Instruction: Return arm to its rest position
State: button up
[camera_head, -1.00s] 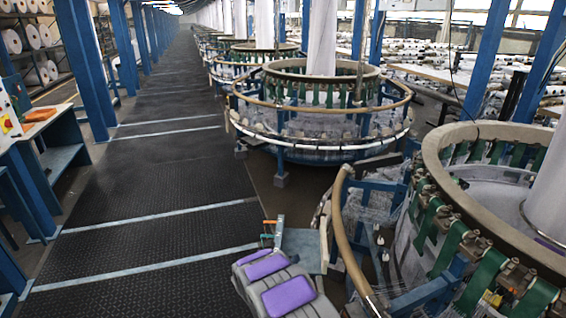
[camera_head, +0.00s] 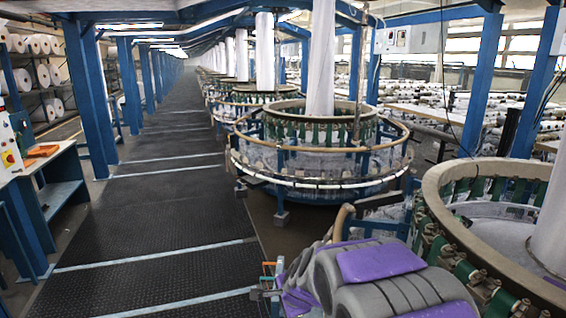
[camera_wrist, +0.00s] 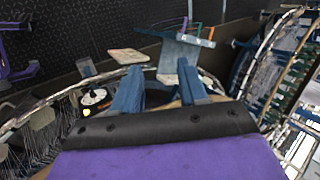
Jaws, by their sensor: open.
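My gripper (camera_wrist: 160,82) shows in the wrist view as two blue fingers standing apart, with nothing between them. Beyond the fingers is a grey-blue panel (camera_wrist: 178,58) with coloured handles along its edge. In the head view my grey and purple arm (camera_head: 380,275) is folded at the bottom, right of centre. It covers part of the near circular loom (camera_head: 432,190), and my fingers cannot be made out there. Orange and teal handles (camera_head: 268,268) show just left of the arm.
A dark walkway (camera_head: 165,235) with pale cross strips runs clear down the left. A workbench (camera_head: 50,160) with an orange item stands at the left edge. A second circular loom (camera_head: 320,183) stands beyond the near one. Blue posts line the aisle.

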jog(key=s+d+r+n+g+h, duration=0.1)
jog(key=s+d+n, duration=0.3)
jog(key=s, duration=0.8)
jog(key=s+d+r+n+g+h, duration=0.1)
jog(key=s+d+n+g, duration=0.3)
jog(key=s, duration=0.9)
jog(key=s+d+r+n+g, duration=0.1)
jog(key=s+d+n, duration=0.4)
jog(key=s, duration=0.8)
jog(key=shift+d+r+g+h+b, duration=0.15)
jog(key=shift+d+g+h+b, duration=0.2)
jog(key=shift+g, duration=0.45)
